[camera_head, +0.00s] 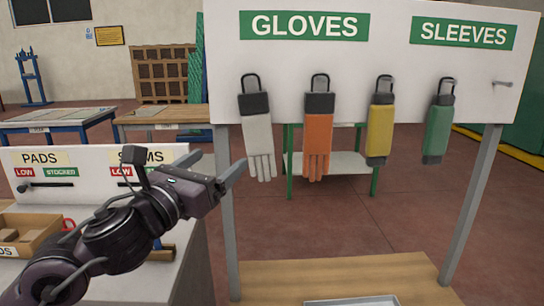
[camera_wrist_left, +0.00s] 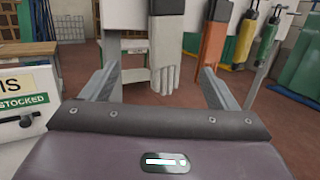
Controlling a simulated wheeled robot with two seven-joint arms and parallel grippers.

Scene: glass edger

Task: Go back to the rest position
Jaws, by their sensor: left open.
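My left gripper (camera_head: 215,168) is open and empty, in front of the lower left edge of the white board (camera_head: 290,70). In the left wrist view its two fingers (camera_wrist_left: 155,92) stand apart, with a white glove (camera_wrist_left: 178,60) and an orange glove (camera_wrist_left: 213,45) beyond them. In the head view the white glove (camera_head: 257,135), orange glove (camera_head: 318,137), yellow sleeve (camera_head: 381,125) and green sleeve (camera_head: 438,128) hang from hooks on the board. The gripper looks apart from all of them. My right gripper is not in view.
A white counter with a PADS sign (camera_head: 40,158) and a cardboard tray (camera_head: 25,232) stands at the left, under my arm. A wooden surface (camera_head: 290,278) lies below the board. Worktables (camera_head: 165,115) stand behind. Open floor (camera_head: 395,215) shows between the board's posts.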

